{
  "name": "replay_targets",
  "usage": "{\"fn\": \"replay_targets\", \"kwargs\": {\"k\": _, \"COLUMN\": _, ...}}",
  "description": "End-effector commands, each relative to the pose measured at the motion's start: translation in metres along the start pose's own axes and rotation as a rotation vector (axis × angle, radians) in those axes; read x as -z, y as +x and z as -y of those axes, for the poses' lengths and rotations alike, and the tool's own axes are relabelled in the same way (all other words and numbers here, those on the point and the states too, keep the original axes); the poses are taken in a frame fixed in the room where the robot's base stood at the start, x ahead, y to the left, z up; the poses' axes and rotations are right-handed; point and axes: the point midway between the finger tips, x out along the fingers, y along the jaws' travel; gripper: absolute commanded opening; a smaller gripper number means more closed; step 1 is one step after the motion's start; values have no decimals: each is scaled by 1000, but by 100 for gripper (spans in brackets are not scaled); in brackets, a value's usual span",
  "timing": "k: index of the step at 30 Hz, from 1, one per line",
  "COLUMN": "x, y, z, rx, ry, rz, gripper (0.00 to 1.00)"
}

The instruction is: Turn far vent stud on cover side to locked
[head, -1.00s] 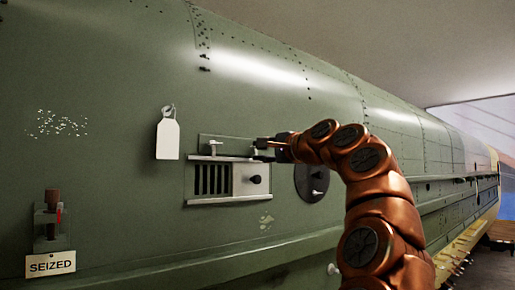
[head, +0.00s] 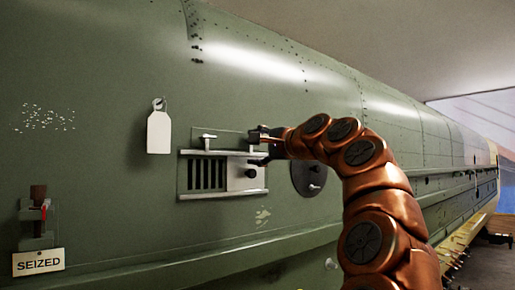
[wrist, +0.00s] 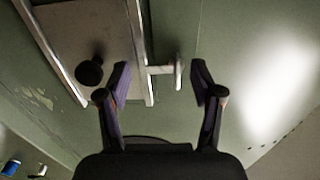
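The vent (head: 207,175) on the green fuselage has a slotted left part and a sliding cover plate (head: 240,176) with a dark knob (head: 251,173) at its right. Two pale T-shaped studs stand along its top edge: one at the left (head: 209,138) above the slots, and one on the cover side, partly hidden by my gripper. My gripper (head: 256,146) is open at the cover-side stud. In the wrist view, this stud (wrist: 166,71) lies between the spread fingers (wrist: 162,86), with visible gaps on both sides. The knob (wrist: 90,71) also shows there, left of the fingers.
A round dark plate (head: 309,179) with small fittings sits right of the vent, behind my wrist. A white tag (head: 158,133) hangs at upper left. A brown-topped fitting (head: 38,212) with a "SEIZED" label (head: 38,263) is at lower left.

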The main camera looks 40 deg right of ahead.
Motion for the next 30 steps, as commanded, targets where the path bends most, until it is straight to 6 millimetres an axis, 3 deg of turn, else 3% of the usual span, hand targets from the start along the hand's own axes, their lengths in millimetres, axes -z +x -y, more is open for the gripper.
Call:
{"fn": "replay_targets", "kwargs": {"k": 17, "x": 1, "y": -16, "z": 3, "rx": 5, "ry": 0, "rz": -1, "gripper": 67}}
{"fn": "replay_targets", "kwargs": {"k": 30, "x": 1, "y": -73, "z": 2, "rx": 5, "ry": 0, "rz": -1, "gripper": 67}}
